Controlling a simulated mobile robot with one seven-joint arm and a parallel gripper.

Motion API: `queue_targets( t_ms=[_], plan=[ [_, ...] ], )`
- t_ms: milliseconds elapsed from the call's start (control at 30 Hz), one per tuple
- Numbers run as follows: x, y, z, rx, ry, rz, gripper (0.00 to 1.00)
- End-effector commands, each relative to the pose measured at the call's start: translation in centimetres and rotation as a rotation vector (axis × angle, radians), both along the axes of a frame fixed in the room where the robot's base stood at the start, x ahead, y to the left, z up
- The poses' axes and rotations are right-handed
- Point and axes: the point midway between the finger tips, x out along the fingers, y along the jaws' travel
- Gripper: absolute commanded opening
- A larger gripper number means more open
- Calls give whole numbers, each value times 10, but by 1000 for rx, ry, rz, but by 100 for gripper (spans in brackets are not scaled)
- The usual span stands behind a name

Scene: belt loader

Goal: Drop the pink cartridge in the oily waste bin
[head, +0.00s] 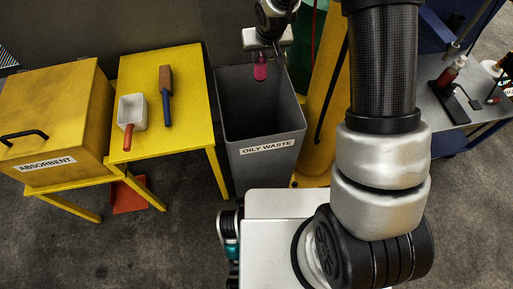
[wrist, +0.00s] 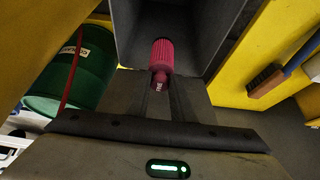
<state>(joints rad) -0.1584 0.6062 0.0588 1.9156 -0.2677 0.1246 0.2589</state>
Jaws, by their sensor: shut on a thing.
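The pink cartridge (head: 261,68) hangs from my gripper (head: 263,52) in the head view, over the open mouth of the oily waste bin. In the wrist view the ribbed cartridge (wrist: 162,54) is held at one end between the fingertips (wrist: 161,82), which are shut on it. The oily waste bin (head: 268,158) is a tall grey open-topped box with a white label reading OILY WASTE. Its inner wall (wrist: 207,22) shows beyond the cartridge in the wrist view. The bin's floor is too dark to make out.
A yellow table (head: 190,95) with a scoop (head: 131,112) and a brush (head: 166,90) stands left of the bin. A yellow ABSORBENT box (head: 60,115) is farther left. A yellow post (head: 325,110) and a green drum (wrist: 85,70) stand close to the bin.

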Motion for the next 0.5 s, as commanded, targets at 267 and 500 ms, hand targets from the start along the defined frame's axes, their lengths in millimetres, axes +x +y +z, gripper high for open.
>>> queue_targets(
  t_ms=[267, 500],
  plan=[
    [1, 2, -19, -2, 0, 4, 0],
    [1, 1, -48, -2, 0, 4, 0]
  ],
)
